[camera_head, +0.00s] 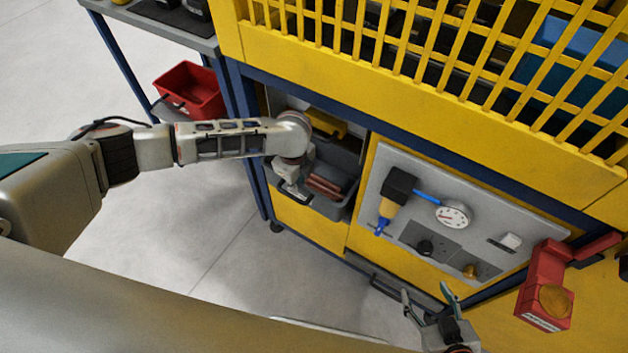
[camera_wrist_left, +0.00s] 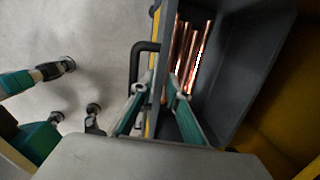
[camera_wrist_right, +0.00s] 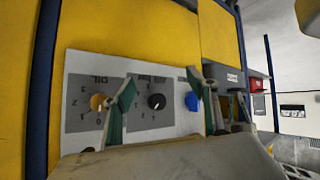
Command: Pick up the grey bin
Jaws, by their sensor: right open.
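The grey bin (camera_head: 331,206) sits in an open bay of the yellow workbench and holds copper tubes (camera_wrist_left: 192,55). It also shows in the left wrist view (camera_wrist_left: 236,75), with a dark handle (camera_wrist_left: 136,65) on its near side. My left gripper (camera_head: 294,190) is at the bin's near wall. In the left wrist view, its fingers (camera_wrist_left: 158,83) lie on either side of that wall, partly closed; whether they press on it cannot be told. My right gripper (camera_head: 430,300) is open and empty in front of the workbench, also seen in the right wrist view (camera_wrist_right: 160,78).
A grey panel (camera_head: 390,165) with a gauge (camera_head: 453,214) and knobs is right of the bay. A red device (camera_head: 545,285) is at the far right. A yellow grille (camera_head: 400,45) rises above. A red bin (camera_head: 190,90) stands on the left cart. The floor (camera_head: 225,260) in front is clear.

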